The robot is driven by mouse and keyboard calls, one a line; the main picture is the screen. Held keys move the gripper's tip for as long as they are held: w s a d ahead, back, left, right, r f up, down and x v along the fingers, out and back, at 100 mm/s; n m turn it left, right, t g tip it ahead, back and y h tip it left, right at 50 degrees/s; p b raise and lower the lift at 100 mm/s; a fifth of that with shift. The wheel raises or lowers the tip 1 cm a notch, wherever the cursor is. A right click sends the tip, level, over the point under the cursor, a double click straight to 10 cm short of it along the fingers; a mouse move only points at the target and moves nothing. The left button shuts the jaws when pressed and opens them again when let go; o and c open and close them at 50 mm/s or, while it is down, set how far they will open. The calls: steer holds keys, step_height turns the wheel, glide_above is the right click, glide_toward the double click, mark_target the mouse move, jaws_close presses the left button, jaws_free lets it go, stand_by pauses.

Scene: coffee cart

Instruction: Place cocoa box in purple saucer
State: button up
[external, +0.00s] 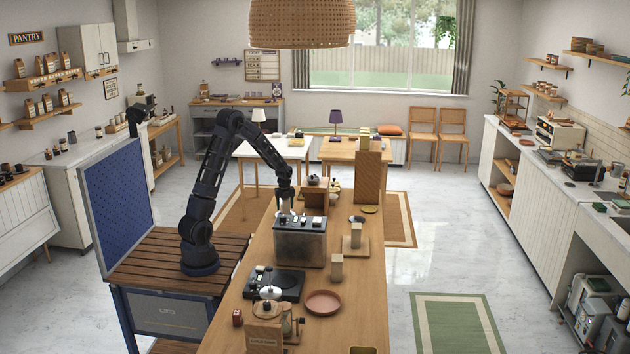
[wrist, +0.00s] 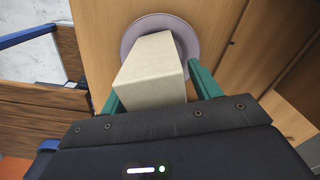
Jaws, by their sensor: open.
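A plain beige box (wrist: 152,70), which I take to be the cocoa box, is between the two teal fingers of my gripper (wrist: 158,92) in the wrist view. The fingers are apart, one on each side of it. The box overlaps the pale purple saucer (wrist: 141,26), hiding the saucer's middle and near part. I cannot tell whether its base rests in the saucer. In the external view my gripper (external: 284,205) is low over the wooden counter, behind the coffee machine. The box and saucer are not clear there.
The dark metal coffee machine (external: 300,242) stands just in front of my gripper. A brown wooden box (external: 316,199) is close on its right. A terracotta dish (external: 323,302) and a black scale (external: 274,284) are nearer the camera. The counter's right side has some bare room.

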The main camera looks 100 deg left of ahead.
steer(key=shift+r, duration=0.1)
step_height(320, 180, up, 12)
steer(key=shift+w+d+r, duration=0.15)
steer(key=shift+r, duration=0.05)
steer(key=w+d+r+n+t, duration=0.15)
steer(key=d+r, duration=0.25)
steer(key=d, duration=0.6)
steer(key=w+d+r+n+y, duration=0.1)
steer(key=d+r+n, duration=0.25)
steer(key=d, duration=0.55)
steer(key=w+d+r+n, duration=0.15)
steer(key=d+r, duration=0.35)
steer(key=d, duration=0.5)
steer(key=s+d+n+t, duration=0.1)
steer(key=s+d+n, duration=0.2)
steer(key=s+d, duration=0.4)
steer(key=s+d+r+n+t+h, duration=0.1)
steer(key=s+d+n, duration=0.3)
steer(key=d, duration=1)
steer(key=s+t, duration=0.1)
steer(key=s, duration=0.2)
steer(key=shift+s+d+r, duration=0.2)
steer(key=shift+d+r, duration=0.05)
steer(key=shift+d, duration=0.05)
